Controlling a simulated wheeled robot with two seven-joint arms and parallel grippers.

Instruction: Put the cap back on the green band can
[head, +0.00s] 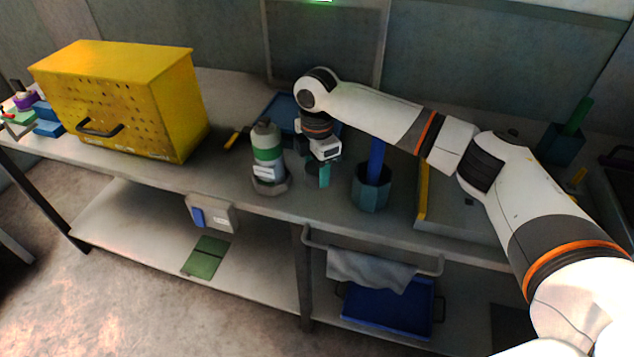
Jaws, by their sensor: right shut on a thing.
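The green band can (267,153) stands upright on the bench in a grey hexagonal base (270,187). It is pale with a green band around its upper part and a grey top. My right gripper (319,178) points down just to the right of the can, apart from it. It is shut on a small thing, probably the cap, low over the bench. Teal shows at the fingertips, but I cannot make out the cap's shape. My left gripper is not in view.
A yellow perforated box (125,105) stands to the left. A blue tray (281,110) lies behind my right gripper. A teal hexagonal cup (370,192) with a blue upright thing (376,160) stands close on its right. A grey cloth (370,270) hangs on the front rail.

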